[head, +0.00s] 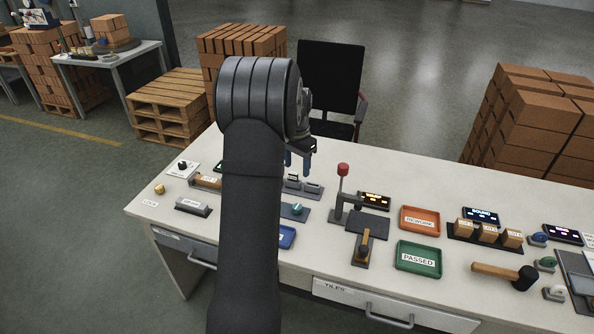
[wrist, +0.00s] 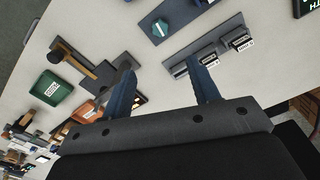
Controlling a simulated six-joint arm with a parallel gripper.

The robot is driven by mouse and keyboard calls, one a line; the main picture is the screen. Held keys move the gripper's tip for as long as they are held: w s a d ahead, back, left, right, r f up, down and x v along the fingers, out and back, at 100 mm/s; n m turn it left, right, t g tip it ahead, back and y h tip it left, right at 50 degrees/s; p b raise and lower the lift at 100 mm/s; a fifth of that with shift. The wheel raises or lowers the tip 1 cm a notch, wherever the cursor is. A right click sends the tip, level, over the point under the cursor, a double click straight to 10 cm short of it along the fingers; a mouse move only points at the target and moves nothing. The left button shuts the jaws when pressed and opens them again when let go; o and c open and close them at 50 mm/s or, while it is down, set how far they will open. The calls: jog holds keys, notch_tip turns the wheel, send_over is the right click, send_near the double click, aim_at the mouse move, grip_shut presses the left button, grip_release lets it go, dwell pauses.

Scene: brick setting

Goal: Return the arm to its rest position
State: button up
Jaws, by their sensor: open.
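My arm rises from the bottom of the head view and bends over the table. My gripper (head: 300,160) is partly hidden behind my own arm link, its fingers pointing down above the white table (head: 340,270). In the wrist view my gripper (wrist: 163,90) has its two blue fingers spread apart, with nothing between them. It hangs over the table near a grey rail (wrist: 212,58) with small labelled blocks, and does not appear to touch anything.
A lever press with a red knob (head: 343,170) stands upright right of my gripper. An orange tray (head: 420,219), a green PASSED tray (head: 419,258), a mallet (head: 500,274) and several wooden blocks lie farther right. A black chair (head: 330,77) stands behind the table.

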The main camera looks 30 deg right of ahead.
aim_at(297, 206)
notch_tip(297, 206, down, 17)
jog(key=shift+f, duration=0.2)
dwell(0.7)
